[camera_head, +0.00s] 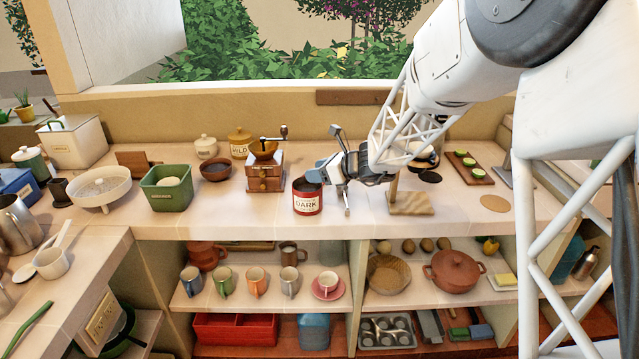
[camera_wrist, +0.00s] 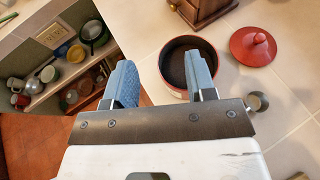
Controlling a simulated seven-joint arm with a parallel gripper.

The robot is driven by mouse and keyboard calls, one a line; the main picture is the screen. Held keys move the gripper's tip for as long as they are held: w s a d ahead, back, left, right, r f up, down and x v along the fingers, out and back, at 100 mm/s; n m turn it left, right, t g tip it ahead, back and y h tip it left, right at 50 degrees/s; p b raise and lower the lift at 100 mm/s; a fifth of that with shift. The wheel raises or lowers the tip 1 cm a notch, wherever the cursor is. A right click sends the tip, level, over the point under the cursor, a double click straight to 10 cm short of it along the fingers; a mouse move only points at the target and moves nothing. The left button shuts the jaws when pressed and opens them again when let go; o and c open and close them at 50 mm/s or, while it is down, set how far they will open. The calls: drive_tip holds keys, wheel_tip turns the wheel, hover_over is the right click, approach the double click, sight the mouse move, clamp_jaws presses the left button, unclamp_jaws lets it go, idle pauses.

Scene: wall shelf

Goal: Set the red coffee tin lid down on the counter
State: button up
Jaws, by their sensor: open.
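The red coffee tin (camera_head: 307,198), labelled DARK, stands upright on the counter. In the wrist view the tin (camera_wrist: 176,66) is open with a dark inside. Its red lid (camera_wrist: 252,46) lies knob-up on the pale counter tiles, right of the tin and apart from it. The lid cannot be made out in the head view, where my gripper covers that area. My gripper (camera_head: 322,168) is open and empty by the tin. In the wrist view my gripper (camera_wrist: 163,72) has its blue fingers spread, with the right one overlapping the tin's rim and neither touching the lid.
A wooden coffee grinder (camera_head: 265,170) stands left of and behind the tin. A wooden stand (camera_head: 411,204) is to the right. A green bin (camera_head: 166,190) is further left. The counter's front edge (camera_head: 250,232) runs close before the tin, with shelves of mugs below.

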drive_tip(key=s, duration=0.6)
drive_tip(key=shift+s+d, duration=0.15)
drive_tip(key=shift+s, duration=0.2)
drive_tip(key=shift+r, duration=0.15)
drive_tip(key=s+d+r+n+g+h, duration=0.25)
drive_tip(key=s+n, duration=0.35)
drive_tip(key=s, duration=0.5)
drive_tip(key=s+d+r+n+g+h, duration=0.2)
drive_tip(key=s+d+r+n, duration=0.15)
drive_tip(key=s+n, duration=0.5)
drive_tip(key=s+d+n+h, duration=0.4)
drive_tip(key=s+d, duration=0.1)
drive_tip(key=s, duration=0.5)
drive_tip(key=s+d+n+h, duration=0.4)
drive_tip(key=s+d+n, duration=0.1)
drive_tip(key=s, duration=0.6)
drive_tip(key=shift+d+r+t, duration=0.4)
drive_tip(key=shift+d+t, duration=0.05)
drive_tip(key=shift+d, duration=0.05)
